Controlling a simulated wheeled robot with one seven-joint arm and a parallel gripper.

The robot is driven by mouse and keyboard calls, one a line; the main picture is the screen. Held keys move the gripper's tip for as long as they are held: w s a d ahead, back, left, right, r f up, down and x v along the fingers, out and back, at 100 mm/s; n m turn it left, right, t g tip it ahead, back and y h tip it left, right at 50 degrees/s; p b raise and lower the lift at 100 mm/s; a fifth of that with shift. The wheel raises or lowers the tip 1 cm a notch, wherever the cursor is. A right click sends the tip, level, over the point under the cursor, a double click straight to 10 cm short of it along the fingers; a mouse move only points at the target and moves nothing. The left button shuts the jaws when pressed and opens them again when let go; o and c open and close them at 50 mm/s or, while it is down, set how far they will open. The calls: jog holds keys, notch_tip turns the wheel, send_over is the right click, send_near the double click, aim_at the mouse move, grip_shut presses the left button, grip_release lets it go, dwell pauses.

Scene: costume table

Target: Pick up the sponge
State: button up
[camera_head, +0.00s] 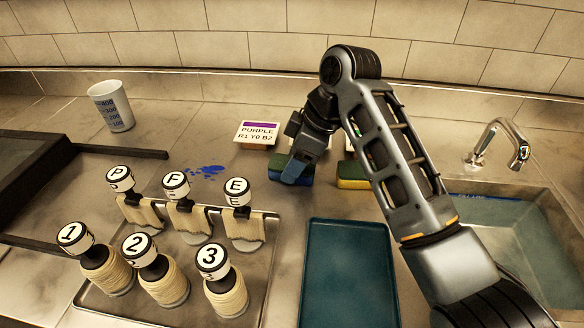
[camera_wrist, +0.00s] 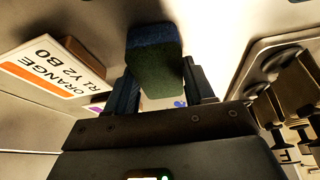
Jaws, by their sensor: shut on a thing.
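A blue and green sponge (camera_head: 277,163) is near the back of the counter in the head view, partly covered by my gripper (camera_head: 297,168). In the wrist view the sponge (camera_wrist: 154,66) sits between the two fingers of my gripper (camera_wrist: 160,88), which is shut on it. Whether the sponge touches the counter is hard to tell. A second sponge, yellow and green (camera_head: 353,177), lies just right of my gripper in the head view, partly behind my arm.
A PURPLE card (camera_head: 257,132) stands behind; an ORANGE card (camera_wrist: 45,70) shows in the wrist view. A blue tray (camera_head: 348,275) lies in front, a sink (camera_head: 515,240) right. Numbered and lettered stamps (camera_head: 160,275) stand on a metal tray left; a cup (camera_head: 112,106) stands back left.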

aim_at(286, 162)
dwell(0.4)
jog(key=shift+r, duration=0.45)
notch_tip(286, 162, up, 4)
jog(key=shift+d+f+b, duration=0.15)
jog(key=shift+f+b, duration=0.1)
jog(key=shift+b, duration=0.05)
jog(key=d+r+p, duration=0.1)
jog(key=d+r, duration=0.1)
jog(key=d, duration=0.1)
jog(key=s+d+r+p, duration=0.1)
jog(key=d+r, duration=0.1)
jog(key=d, duration=0.2)
jog(key=s+d+r, duration=0.1)
jog(key=d+r, duration=0.1)
jog(key=d, duration=0.2)
jog(key=shift+s+r+p, duration=0.2)
jog(key=shift+r+p, duration=0.1)
jog(key=shift+p, duration=0.1)
